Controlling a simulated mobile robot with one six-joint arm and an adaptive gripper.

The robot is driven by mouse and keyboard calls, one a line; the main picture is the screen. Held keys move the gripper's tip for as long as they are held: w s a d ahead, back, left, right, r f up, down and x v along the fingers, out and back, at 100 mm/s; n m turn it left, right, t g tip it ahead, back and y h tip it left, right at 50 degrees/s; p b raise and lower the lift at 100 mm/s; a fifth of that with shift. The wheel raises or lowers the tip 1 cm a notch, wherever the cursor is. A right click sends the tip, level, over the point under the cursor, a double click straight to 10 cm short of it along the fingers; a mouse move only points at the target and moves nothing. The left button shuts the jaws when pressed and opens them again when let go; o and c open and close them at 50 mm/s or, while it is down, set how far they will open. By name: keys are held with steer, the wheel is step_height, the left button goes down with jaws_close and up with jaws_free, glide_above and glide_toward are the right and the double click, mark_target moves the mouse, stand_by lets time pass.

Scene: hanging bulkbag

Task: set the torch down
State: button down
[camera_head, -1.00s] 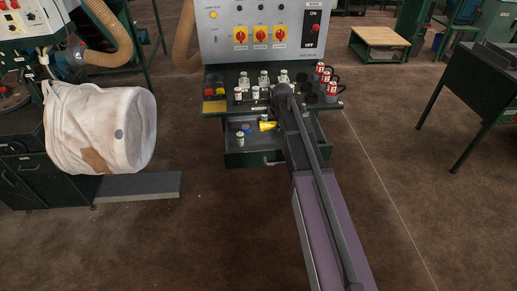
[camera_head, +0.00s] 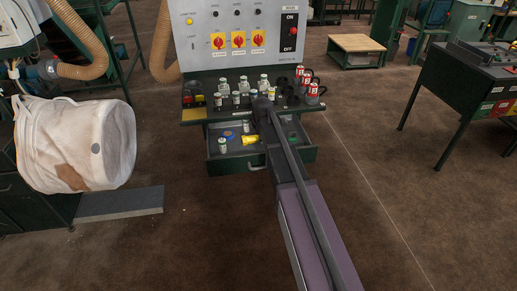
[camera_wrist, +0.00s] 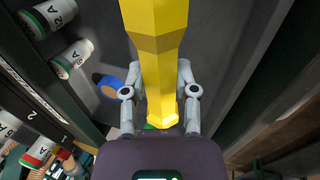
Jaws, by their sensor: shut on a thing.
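The yellow torch (camera_head: 250,139) shows over the open drawer in the head view, left of my arm. In the wrist view the torch (camera_wrist: 163,55) fills the upper middle, lying lengthwise between the two fingers. My gripper (camera_wrist: 160,97) is shut on it, one finger on each side. The open drawer (camera_head: 262,162) has a dark floor (camera_wrist: 225,45) beneath the torch. Whether the torch touches that floor I cannot tell. In the head view my arm hides the fingers and part of the drawer.
In the drawer are a white bottle (camera_head: 222,145) and a blue round item (camera_wrist: 112,86). The shelf above holds several white bottles (camera_head: 264,82) and red-and-white cans (camera_head: 306,78). A control panel (camera_head: 240,35) stands behind. A white bulk bag (camera_head: 70,145) hangs at left.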

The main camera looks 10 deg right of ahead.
mark_target(259, 150)
stand_by(0.3)
step_height(259, 150, down, 5)
steer(key=b, duration=0.4)
steer(key=shift+r+b, duration=0.2)
steer(key=shift+b, duration=0.15)
steer(key=shift+f, duration=0.15)
steer(key=shift+c, duration=1.9)
jaws_free()
steer(key=shift+p+v, duration=1.1)
steer(key=shift+v, duration=0.2)
steer(key=p+v, duration=0.2)
steer(key=v, duration=0.1)
steer(key=shift+a+p, duration=0.3)
steer(key=shift+p, duration=0.1)
steer(key=p+v, duration=0.8)
